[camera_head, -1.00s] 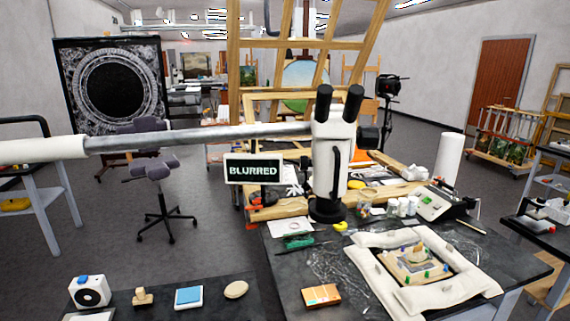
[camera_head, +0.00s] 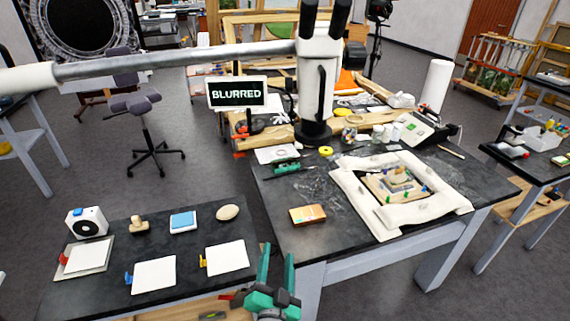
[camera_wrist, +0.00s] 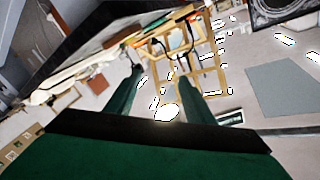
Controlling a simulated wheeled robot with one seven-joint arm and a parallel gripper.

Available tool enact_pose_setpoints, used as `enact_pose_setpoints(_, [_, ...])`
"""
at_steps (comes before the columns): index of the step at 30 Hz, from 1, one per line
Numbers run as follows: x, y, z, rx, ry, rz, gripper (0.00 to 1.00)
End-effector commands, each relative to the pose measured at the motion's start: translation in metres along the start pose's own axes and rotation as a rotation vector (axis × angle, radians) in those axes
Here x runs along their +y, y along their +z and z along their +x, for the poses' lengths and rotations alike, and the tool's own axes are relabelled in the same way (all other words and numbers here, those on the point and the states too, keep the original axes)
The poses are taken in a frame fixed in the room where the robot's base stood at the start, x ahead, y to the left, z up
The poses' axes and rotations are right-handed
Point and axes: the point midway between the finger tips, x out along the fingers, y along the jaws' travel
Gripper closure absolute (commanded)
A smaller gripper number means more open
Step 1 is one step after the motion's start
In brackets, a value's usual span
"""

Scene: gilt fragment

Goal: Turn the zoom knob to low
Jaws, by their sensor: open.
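A white microscope (camera_head: 312,100) with black eyepieces stands on the dark worktable (camera_head: 262,190). A dark knob (camera_head: 354,55) sticks out from the right side of its head; I cannot read any mark on it or tell its setting. A small screen (camera_head: 237,93) to the left of the microscope reads "BLURRED". My gripper (camera_head: 277,264) has green fingers and is low in the head view, in front of the worktable and well short of the microscope. It is open and empty. In the wrist view its two fingers (camera_wrist: 160,78) are spread apart.
A long horizontal tube (camera_head: 180,60) runs left from the microscope head. A sandbag-like frame (camera_head: 355,205) surrounds a fragment at the table's right. A lower dark table (camera_head: 110,280) at left holds white cards. A paper roll (camera_head: 436,85) stands at the back right.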

Motion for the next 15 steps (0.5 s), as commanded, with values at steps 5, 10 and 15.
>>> enact_pose_setpoints(5, [-0.045, -0.046, 0.05, 0.071, 0.003, 0.157, 0.51])
enact_pose_setpoints(10, [-0.087, -0.092, 0.085, 0.135, 0.011, 0.325, 0.51])
enact_pose_setpoints(15, [-0.131, -0.145, 0.11, 0.199, 0.015, 0.512, 0.51])
